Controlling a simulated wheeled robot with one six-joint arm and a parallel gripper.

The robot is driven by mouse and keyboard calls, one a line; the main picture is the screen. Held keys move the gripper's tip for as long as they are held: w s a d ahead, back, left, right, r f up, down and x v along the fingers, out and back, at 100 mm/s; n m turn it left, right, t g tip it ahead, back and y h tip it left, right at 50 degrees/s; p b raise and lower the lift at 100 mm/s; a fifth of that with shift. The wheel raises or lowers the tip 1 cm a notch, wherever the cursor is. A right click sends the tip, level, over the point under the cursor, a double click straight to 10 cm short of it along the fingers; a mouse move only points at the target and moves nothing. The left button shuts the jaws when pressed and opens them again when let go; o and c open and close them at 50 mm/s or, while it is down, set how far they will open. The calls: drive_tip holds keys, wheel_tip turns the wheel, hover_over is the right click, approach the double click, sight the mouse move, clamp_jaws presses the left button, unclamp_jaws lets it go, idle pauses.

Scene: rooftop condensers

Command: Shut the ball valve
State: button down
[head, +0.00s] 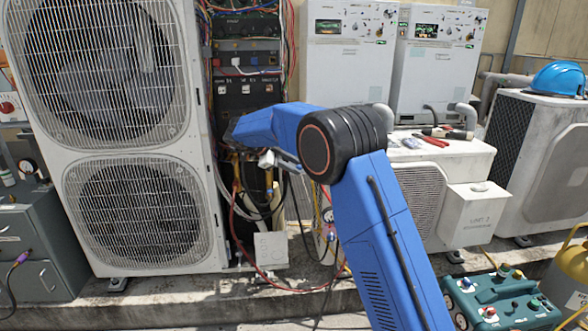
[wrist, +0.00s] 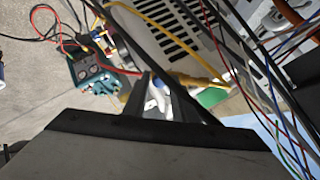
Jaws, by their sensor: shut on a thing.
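My gripper (wrist: 163,98) shows in the wrist view with its two dark fingers close together, shut on a small part at the valve. A pale piece shows between the fingers, and a yellow part (wrist: 198,80) lies just beyond them. I cannot clearly make out the valve's lever or its angle. In the head view my blue arm reaches to the open side of the tall condenser unit, and the fingertips are hidden. Brass pipework (head: 269,178) runs down below my wrist there, where the ball valve is mostly hidden.
The tall condenser (head: 140,215) stands left of the pipework. Loose wires and a red hose (head: 236,215) hang around my wrist. A teal manifold box (head: 503,300) sits at front right. Pliers (head: 432,141) lie on the low unit behind my arm.

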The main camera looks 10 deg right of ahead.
drive_tip(key=shift+w+d, duration=0.1)
idle(0.4)
drive_tip(key=c, duration=1.5)
unclamp_jaws()
drive_tip(key=shift+o, duration=0.2)
drive_tip(key=shift+r, duration=0.1)
drive_tip(key=v, duration=1.7)
drive_tip(key=shift+r, duration=0.1)
